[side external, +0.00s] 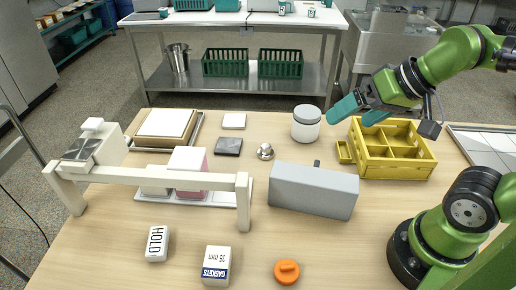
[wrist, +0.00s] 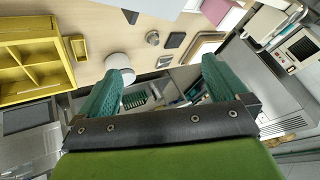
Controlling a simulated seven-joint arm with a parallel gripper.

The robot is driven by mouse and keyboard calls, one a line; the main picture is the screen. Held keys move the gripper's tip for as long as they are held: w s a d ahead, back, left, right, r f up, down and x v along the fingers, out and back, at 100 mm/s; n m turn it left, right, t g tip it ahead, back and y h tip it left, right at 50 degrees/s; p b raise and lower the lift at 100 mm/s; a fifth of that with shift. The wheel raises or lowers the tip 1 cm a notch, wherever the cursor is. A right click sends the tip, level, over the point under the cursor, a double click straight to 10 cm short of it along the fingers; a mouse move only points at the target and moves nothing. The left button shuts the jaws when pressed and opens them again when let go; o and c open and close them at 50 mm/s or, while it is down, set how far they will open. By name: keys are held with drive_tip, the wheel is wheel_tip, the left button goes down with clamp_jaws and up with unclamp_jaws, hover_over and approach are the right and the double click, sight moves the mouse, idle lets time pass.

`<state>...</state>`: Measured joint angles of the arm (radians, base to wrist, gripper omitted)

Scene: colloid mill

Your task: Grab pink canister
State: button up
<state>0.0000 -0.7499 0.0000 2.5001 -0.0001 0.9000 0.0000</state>
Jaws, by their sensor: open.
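The pink canister (side external: 190,180) is a boxy block with a pale top, standing on a white plate (side external: 222,193) at the left of the table. In the side view, a cream beam (side external: 150,176) on two posts crosses in front of it and hides part of it. A pink patch that looks like the canister (wrist: 215,10) shows at the top edge of the wrist view. My gripper (side external: 358,117) is open and empty, raised above the table's right side near the yellow crate, well apart from the canister. Its teal fingers (wrist: 165,78) are spread in the wrist view.
An orange knob (side external: 287,271), gaskets box (side external: 216,267) and HOLD block (side external: 157,244) stand in front.

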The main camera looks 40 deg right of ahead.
drive_tip(key=n+g+y, duration=0.2)
drive_tip(key=n+g, duration=0.1)
drive_tip(key=n, duration=1)
approach(192, 157)
drive_tip(key=x, duration=1.3)
drive_tip(key=shift+s+f, duration=0.1)
drive_tip(key=shift+f, duration=0.05)
drive_tip(key=c, duration=1.2)
drive_tip(key=shift+r, duration=0.2)
drive_tip(key=shift+c, duration=0.4)
